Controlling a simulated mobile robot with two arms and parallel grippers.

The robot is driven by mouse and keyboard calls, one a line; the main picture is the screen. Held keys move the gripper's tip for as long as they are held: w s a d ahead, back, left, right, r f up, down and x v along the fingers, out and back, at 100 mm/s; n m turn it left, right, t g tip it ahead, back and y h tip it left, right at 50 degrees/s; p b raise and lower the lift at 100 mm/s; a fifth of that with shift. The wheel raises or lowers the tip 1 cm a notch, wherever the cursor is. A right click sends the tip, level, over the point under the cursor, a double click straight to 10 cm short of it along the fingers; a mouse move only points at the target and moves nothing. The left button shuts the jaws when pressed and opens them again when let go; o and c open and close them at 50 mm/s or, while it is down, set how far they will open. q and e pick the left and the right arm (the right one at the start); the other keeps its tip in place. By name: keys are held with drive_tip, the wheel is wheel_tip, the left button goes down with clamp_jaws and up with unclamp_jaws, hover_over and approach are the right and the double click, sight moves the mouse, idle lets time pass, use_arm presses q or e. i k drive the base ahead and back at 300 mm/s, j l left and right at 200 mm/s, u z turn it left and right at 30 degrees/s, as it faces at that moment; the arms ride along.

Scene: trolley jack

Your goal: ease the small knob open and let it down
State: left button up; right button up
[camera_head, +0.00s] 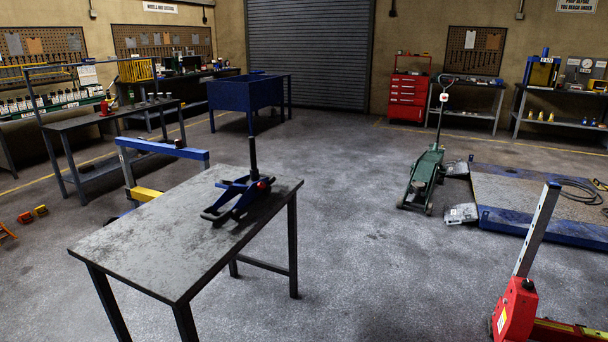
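A small blue trolley jack (236,194) stands on a grey metal-topped table (165,245), near its far right end. Its black handle (253,152) points almost straight up. A small red round part (263,184) shows at the handle's base; it is too small to tell whether this is the knob. Whether the jack's lifting arm is raised is hard to tell at this size. Neither of my grippers is in view.
A larger green trolley jack (424,175) stands on the floor beside a low blue-edged platform (530,205). A red machine (515,310) is at the lower right. A blue frame (160,147) stands behind the table. The middle floor (345,220) is clear.

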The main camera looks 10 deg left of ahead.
sight(261, 185)
drive_tip(key=i+u, duration=0.15)
drive_tip(key=i, duration=0.3)
drive_tip(key=i+l+u, duration=0.15)
drive_tip(key=i, duration=0.3)
drive_tip(key=i+l+u, duration=0.1)
drive_tip(key=i, duration=0.35)
drive_tip(key=i+l+u, duration=0.15)
drive_tip(key=i, duration=0.3)
drive_tip(key=l, duration=0.1)
